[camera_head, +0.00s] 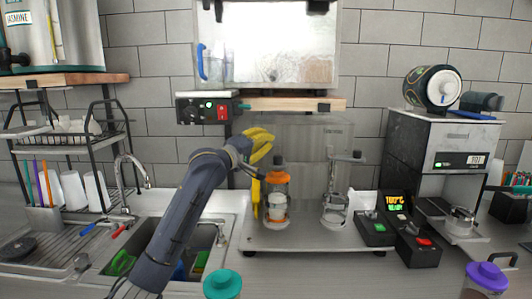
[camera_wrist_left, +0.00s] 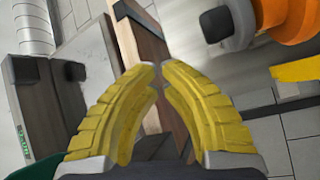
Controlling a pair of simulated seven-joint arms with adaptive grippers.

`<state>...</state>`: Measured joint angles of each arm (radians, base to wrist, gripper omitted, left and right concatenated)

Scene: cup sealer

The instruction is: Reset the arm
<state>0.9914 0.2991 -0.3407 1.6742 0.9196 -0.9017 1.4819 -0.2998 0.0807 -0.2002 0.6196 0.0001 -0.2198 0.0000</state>
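My left arm reaches up from the lower left in the head view. Its yellow-fingered left gripper (camera_head: 262,146) is above and a little left of the orange-topped sealer unit (camera_head: 277,179). In the left wrist view the two curved fingertips (camera_wrist_left: 160,66) nearly meet, with nothing seen between them. The sealer's orange part (camera_wrist_left: 285,18) and a yellow piece (camera_wrist_left: 298,70) show at the upper right there, apart from the fingers. A white cup (camera_head: 277,212) stands inside the orange-topped unit. A second, grey unit (camera_head: 335,208) stands to its right. My right gripper is not in view.
A sink (camera_head: 228,235) and a dish rack (camera_head: 70,140) lie to the left. A wooden shelf (camera_head: 295,104) is behind the gripper. A control box (camera_head: 375,232) and a coffee machine (camera_head: 440,160) stand right. Teal-lidded (camera_head: 222,284) and purple-lidded (camera_head: 487,277) containers are in front.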

